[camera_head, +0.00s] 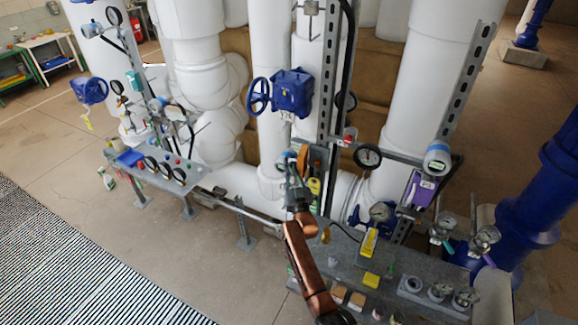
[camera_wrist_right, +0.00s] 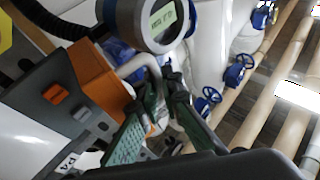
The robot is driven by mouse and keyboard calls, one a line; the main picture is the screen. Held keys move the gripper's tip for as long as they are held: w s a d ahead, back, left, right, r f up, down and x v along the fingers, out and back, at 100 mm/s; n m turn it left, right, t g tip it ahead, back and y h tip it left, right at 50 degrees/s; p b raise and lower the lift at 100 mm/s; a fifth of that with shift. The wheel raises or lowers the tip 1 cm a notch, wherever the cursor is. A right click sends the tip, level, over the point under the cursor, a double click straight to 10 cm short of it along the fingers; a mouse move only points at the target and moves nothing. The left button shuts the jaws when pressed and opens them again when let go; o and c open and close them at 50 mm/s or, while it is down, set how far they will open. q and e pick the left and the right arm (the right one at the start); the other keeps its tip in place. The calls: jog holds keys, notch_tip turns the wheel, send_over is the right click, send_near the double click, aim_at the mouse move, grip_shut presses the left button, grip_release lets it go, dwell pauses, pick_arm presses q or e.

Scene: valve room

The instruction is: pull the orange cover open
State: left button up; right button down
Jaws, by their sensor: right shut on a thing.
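The orange cover (camera_wrist_right: 98,82) is at the left of the right wrist view, on the side of a grey box (camera_wrist_right: 58,100). It shows small in the head view (camera_head: 303,157), beside the upright metal rail. A pale curved handle (camera_wrist_right: 138,64) stands out next to the cover's edge. My right gripper (camera_wrist_right: 165,84) is shut, its fingertips at the end of this handle, which they appear to hold. The exact contact is partly hidden by the fingers. In the head view my right gripper (camera_head: 293,165) covers part of the box. My left gripper is not in view.
A round gauge with a display (camera_wrist_right: 150,20) is close above the fingers. A blue valve (camera_head: 291,92) is above on the white pipe. A bench (camera_head: 340,255) with gauges and small blocks is at lower right. A panel table (camera_head: 150,178) stands left. Open floor lies at left.

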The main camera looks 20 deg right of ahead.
jog(key=shift+w+a+r, duration=0.2)
jog(key=shift+a+r, duration=0.05)
jog(key=shift+r, duration=0.25)
jog(key=c, duration=2.3)
grip_release()
jog(key=shift+c, duration=0.2)
jog(key=v, duration=1.2)
jog(key=shift+s+f, duration=0.25)
jog(key=shift+f, duration=0.15)
jog(key=shift+d, duration=0.15)
jog(key=shift+c, duration=0.4)
